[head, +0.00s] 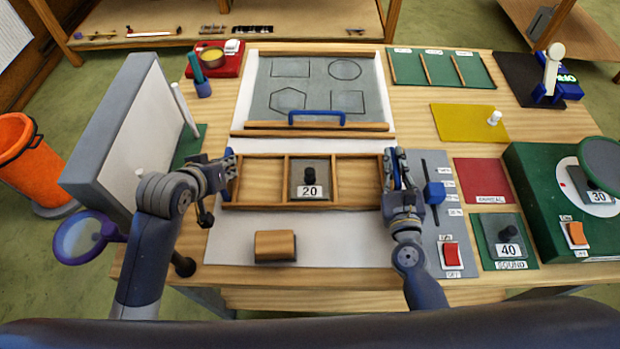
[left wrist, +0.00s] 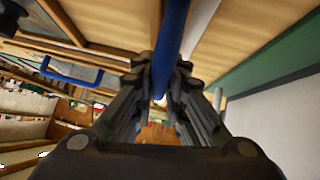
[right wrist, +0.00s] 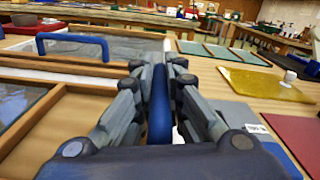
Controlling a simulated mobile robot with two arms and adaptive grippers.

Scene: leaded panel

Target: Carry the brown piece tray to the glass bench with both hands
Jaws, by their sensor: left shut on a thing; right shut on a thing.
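The brown piece tray (head: 262,206) is a wooden frame with three compartments. It is at or just above the white sheet on the glass bench (head: 430,278); I cannot tell if it touches. Its middle compartment holds a grey block with a black knob labelled 20 (head: 310,186). My left gripper (head: 229,170) is shut on the tray's left blue handle (left wrist: 172,40), and my right gripper (head: 393,172) is shut on its right blue handle (right wrist: 159,110). The handles are partly hidden by the fingers. The tray looks level.
Behind the tray lies a grey board with outlined shapes (head: 275,105) and a blue handle (head: 316,114). A wooden block (head: 275,246) lies in front. A grey slider panel (head: 436,220) is close on the right; a grey upright panel (head: 125,150) stands left.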

